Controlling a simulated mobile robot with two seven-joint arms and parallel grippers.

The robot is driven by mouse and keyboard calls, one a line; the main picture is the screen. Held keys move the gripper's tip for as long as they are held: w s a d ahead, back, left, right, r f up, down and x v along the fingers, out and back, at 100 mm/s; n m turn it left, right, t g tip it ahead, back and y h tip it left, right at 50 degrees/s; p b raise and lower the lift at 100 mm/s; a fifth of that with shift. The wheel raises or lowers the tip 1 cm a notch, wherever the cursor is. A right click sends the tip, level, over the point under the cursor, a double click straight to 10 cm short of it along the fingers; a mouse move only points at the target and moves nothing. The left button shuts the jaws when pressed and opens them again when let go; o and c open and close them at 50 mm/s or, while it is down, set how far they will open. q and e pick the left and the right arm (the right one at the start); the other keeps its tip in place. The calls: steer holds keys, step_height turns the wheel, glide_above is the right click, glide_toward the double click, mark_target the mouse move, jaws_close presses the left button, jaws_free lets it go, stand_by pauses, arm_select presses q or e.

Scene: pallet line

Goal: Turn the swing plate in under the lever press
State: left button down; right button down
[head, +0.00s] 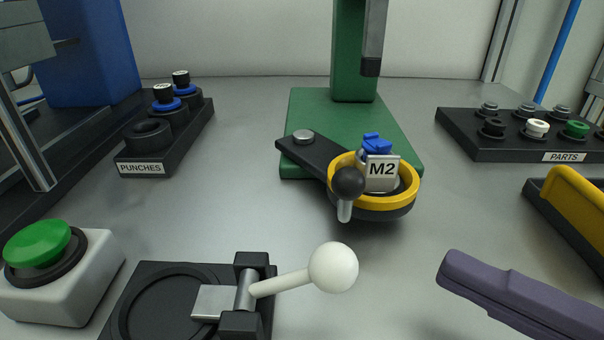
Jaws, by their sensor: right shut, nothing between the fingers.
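The swing plate (317,155) is a dark arm with a bolt-like pivot at its back left end. Its round front end carries a yellow ring (407,196), a black ball knob (348,182) on a pale stem, and a part with a blue top labelled M2 (382,173). The ring end is at the front edge of the green press base (345,110), in front of the dark-tipped press ram (371,64). My right gripper (452,268), purple, is shut and empty at the lower right, apart from the plate. My left gripper is not in view.
A white ball lever (333,267) on a black fixture (150,272) stands in front. A green button (38,243) is at left. The punches rack (170,150) is behind it; the parts tray (470,143) and a yellow-edged bin (575,200) are at right. Table between is clear.

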steer(key=shift+s+d+f, duration=0.1)
steer(key=shift+s+d, duration=0.05)
steer(key=x, duration=1)
stand_by(0.4)
steer(key=d, duration=0.1)
steer(key=w+d, duration=0.1)
steer(key=d, duration=0.2)
steer(key=shift+w+f, duration=0.1)
steer(key=shift+w, duration=0.15)
steer(key=shift+w+d, duration=0.1)
steer(key=shift+d, duration=0.1)
